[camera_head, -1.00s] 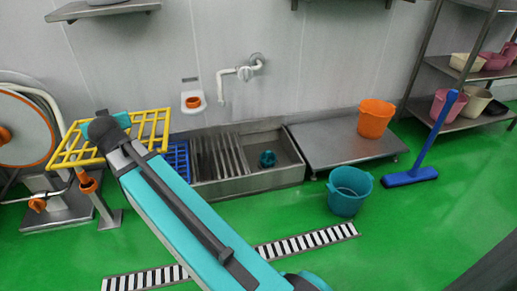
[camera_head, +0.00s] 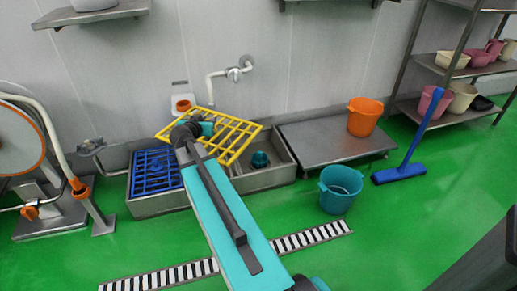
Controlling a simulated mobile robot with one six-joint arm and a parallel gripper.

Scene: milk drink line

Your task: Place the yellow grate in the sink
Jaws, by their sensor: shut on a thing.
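The yellow grate (camera_head: 236,139) is a flat open lattice, held tilted in the air by my gripper (camera_head: 207,126). My gripper is shut on its left part, and my arm hides some of the near side. The grate shows over the middle of the low metal sink (camera_head: 282,178) along the wall. A blue grate (camera_head: 155,171) lies in the left part of the sink. A small teal object (camera_head: 260,159) sits in the right part. The sink's middle is largely hidden behind the grate and my arm.
A metal platform (camera_head: 325,145) with an orange bucket (camera_head: 365,116) adjoins the sink on the right. A teal bucket (camera_head: 340,188) and a blue squeegee (camera_head: 401,173) stand on the green floor. A wall tap (camera_head: 213,90) is behind the grate. A hose reel (camera_head: 18,140) is at left.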

